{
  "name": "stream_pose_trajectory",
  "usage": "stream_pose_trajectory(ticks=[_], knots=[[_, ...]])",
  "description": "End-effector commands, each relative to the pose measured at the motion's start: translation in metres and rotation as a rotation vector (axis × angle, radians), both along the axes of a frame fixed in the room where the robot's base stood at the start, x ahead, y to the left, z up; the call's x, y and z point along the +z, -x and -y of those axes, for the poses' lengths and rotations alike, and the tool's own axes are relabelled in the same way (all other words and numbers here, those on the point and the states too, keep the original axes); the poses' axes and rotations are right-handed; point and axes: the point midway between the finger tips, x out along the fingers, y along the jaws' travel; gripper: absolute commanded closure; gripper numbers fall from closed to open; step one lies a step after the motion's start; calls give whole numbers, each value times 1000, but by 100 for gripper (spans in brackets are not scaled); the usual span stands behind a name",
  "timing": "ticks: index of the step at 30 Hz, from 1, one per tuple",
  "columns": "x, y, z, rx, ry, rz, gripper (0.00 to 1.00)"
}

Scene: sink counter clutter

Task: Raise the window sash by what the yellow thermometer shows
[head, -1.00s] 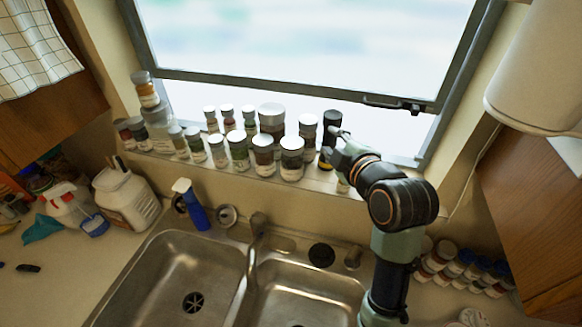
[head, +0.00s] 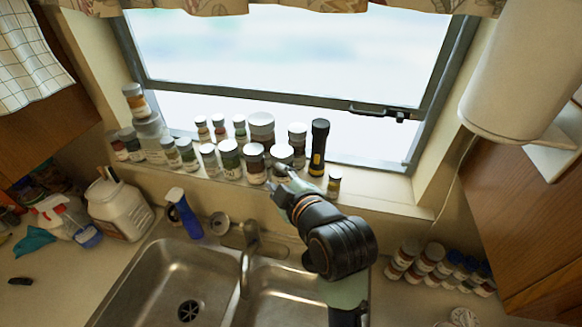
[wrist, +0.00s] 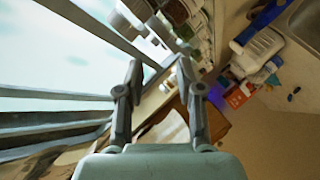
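The window sash (head: 290,98) is a grey-framed pane at the top of the head view, with a dark latch (head: 380,111) on its bottom rail. A bright band lies below the rail; I cannot tell whether it is glass or an opening. In the wrist view, grey frame bars (wrist: 95,32) cross the left side. My gripper (head: 284,180) is in front of the jars on the sill, below the sash and left of the latch. In the wrist view, my gripper (wrist: 160,66) has its fingers apart with nothing held. I can make out no yellow thermometer.
Several lidded jars (head: 229,158) crowd the sill. A black and yellow flashlight (head: 318,150) stands at their right beside a small jar (head: 334,184). The sill's right part is clear.

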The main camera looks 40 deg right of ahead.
Motion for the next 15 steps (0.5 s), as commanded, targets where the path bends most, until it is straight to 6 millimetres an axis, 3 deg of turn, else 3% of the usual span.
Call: stream_pose_trajectory(ticks=[2, 4, 5, 9, 10, 12, 15], knots=[[0, 0, 1, -2, 2, 0, 63], [-1, 1, 15, -39, 30, 7, 63], [-1, 2, 31, -79, 63, 13, 63], [8, 28, 140, -374, 396, 20, 63], [12, 36, 159, -428, 481, 9, 63], [23, 52, 191, -524, 662, -24, 63], [35, 64, 212, -588, 828, -62, 63]])
